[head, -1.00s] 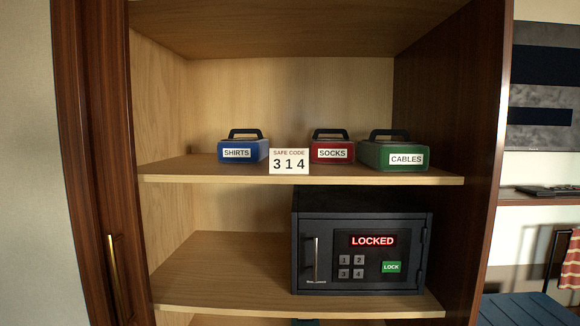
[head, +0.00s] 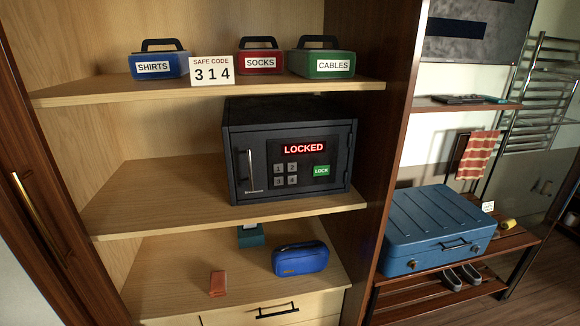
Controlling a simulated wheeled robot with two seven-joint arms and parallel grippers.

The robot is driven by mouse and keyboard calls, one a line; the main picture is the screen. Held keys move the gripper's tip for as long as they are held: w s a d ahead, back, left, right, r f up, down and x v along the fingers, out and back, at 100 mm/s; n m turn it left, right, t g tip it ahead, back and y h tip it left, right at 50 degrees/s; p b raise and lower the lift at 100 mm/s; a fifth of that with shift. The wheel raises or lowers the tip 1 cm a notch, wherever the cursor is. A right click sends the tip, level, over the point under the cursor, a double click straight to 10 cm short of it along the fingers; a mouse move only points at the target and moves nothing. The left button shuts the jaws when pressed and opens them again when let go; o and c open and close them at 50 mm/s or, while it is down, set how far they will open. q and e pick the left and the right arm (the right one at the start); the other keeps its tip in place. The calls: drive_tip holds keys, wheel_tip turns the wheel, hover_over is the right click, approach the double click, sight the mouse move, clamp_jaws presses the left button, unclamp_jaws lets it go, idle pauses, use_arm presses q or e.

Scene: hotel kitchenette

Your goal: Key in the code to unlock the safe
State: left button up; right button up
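The dark grey safe (head: 240,140) stands on the middle shelf of the open wardrobe. Its door is shut and its red display (head: 303,149) reads LOCKED. A keypad (head: 286,174) with keys 1, 2, 3 and 4 sits below the display, with a green LOCK button (head: 321,171) to its right. A vertical handle (head: 250,171) is at the door's left. A white card (head: 212,71) on the upper shelf reads SAFE CODE 314. Neither of my grippers is in view.
Blue SHIRTS (head: 158,66), red SOCKS (head: 260,63) and green CABLES (head: 320,64) boxes stand on the upper shelf. A blue pouch (head: 300,259) and a small orange-brown item (head: 217,284) lie below. A blue suitcase (head: 436,226) rests on a rack at right. The middle shelf left of the safe is clear.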

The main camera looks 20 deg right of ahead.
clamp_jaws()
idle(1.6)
